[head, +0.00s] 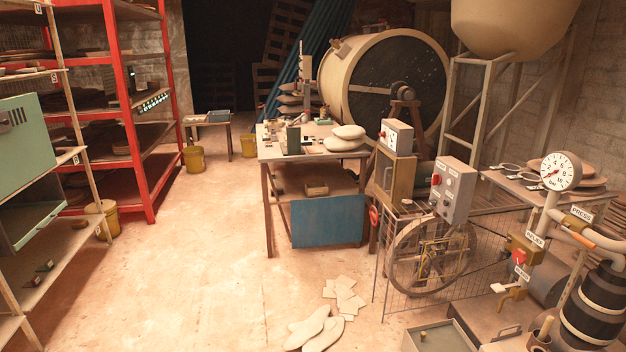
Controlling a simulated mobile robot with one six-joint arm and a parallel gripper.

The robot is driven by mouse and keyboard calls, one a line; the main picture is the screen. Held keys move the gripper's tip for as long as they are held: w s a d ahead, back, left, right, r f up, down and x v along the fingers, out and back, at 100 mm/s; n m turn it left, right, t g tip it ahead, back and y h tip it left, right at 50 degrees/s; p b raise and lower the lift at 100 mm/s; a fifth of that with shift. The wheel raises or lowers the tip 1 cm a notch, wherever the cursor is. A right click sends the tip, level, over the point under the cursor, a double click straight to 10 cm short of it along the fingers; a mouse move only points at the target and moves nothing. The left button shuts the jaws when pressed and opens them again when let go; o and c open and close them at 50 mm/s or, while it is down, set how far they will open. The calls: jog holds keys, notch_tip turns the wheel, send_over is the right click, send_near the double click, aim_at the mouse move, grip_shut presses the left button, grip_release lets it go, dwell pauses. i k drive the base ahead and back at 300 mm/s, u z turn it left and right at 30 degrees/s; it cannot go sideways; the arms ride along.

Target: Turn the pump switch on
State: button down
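No label that I can read marks the pump switch. A grey control box (455,190) with small knobs and a red button (436,179) stands on a post right of centre. A yellow box (522,252) with a red knob (519,257) is at the right, among the pipes under the gauge. Which way any knob is set is too small to tell. My gripper is not in view.
A wire guard and large wheel (432,257) stand below the grey box. A pressure gauge (560,171) rises at right. A worktable (283,155) is in the middle, red shelving (118,110) at left.

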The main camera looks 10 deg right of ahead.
aim_at(436, 179)
jog(key=z, duration=0.5)
jog(key=i, duration=1.15)
jog(key=u, duration=3.85)
jog(key=i, duration=0.1)
jog(key=z, duration=2.45)
jog(key=k, duration=0.7)
jog(key=u, duration=0.1)
